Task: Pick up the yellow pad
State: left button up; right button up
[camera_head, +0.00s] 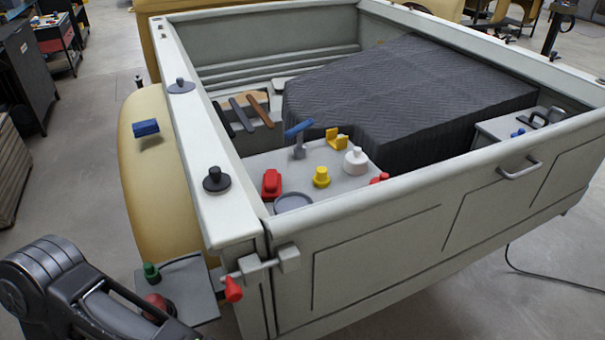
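Two yellow things stand on the light grey box top (262,165) inside the truck bed. One is a blocky, angular yellow piece (337,139) near the box's back edge, the closer match to a yellow pad. The other is a round yellow knob-like piece (321,177) nearer the front wall. Nothing is touching either one that I can see. Part of my dark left arm shows at the bottom left, well away from both, beyond the bed wall; its gripper is not visible. My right arm and gripper are not in view.
A white jar-like piece (356,160), a red piece (271,184), a blue-topped tool (298,137) and a round grey dish (292,203) crowd the yellow pieces. The bed's front wall (420,210) rises before them. A dark quilted cover (410,90) lies behind.

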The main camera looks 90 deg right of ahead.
aim_at(320, 180)
jog(key=k+l+z, duration=0.4)
jog(key=k+l, duration=0.15)
jog(key=k+l+z, duration=0.4)
jog(key=l, duration=0.35)
jog(key=k, duration=0.1)
